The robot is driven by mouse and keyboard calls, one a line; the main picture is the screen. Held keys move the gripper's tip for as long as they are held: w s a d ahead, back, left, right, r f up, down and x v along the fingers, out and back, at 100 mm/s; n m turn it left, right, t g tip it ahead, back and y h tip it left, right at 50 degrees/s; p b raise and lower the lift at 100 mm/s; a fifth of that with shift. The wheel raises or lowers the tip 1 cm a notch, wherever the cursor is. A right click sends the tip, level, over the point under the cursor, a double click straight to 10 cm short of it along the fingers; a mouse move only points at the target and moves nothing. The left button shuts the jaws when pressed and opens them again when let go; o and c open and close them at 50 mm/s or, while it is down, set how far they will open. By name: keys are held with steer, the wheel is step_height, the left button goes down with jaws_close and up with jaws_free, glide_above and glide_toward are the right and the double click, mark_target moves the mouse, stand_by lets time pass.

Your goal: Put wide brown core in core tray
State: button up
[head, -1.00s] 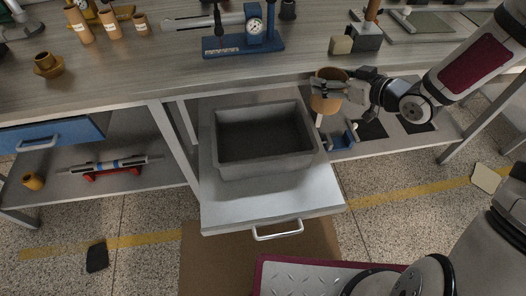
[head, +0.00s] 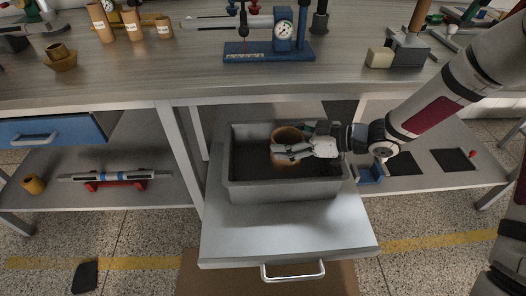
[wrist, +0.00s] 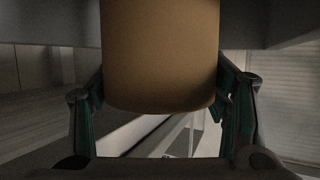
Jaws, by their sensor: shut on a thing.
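The wide brown core (head: 285,140) is a short, wide cardboard tube. My gripper (head: 292,150) is shut on it in the head view, over the grey tray. In the wrist view the core (wrist: 160,55) fills the middle between the two fingers, and my gripper (wrist: 160,95) grips its sides. The core tray (head: 285,190) is a deep grey open box on a pulled-out shelf. The core appears within or just above the tray's opening; whether it touches the floor of the tray cannot be told. My gripper hides part of the core.
The pulled-out shelf (head: 290,235) has a handle at its front. The workbench (head: 150,75) behind carries a blue gauge stand (head: 268,50) and several labelled brown tubes (head: 130,22). A brown flanged piece (head: 60,57) stands at left. A blue drawer (head: 50,131) is beside the tray's bay.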

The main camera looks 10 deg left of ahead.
steer(key=shift+d+f+b+x, duration=0.1)
steer(key=shift+f+b+x, duration=0.3)
steer(key=shift+x, duration=1.2)
steer(key=shift+d+f+b+x, duration=0.1)
steer(key=shift+b+x, duration=0.45)
steer(key=shift+x, duration=1.05)
steer(key=shift+d+f+b+x, duration=0.1)
steer(key=shift+f+b+x, duration=0.3)
steer(key=shift+x, duration=1.15)
steer(key=o, duration=1.2)
steer(key=shift+r, duration=0.2)
steer(key=p+v, duration=0.2)
steer(key=v, duration=0.5)
steer(key=shift+d, duration=0.25)
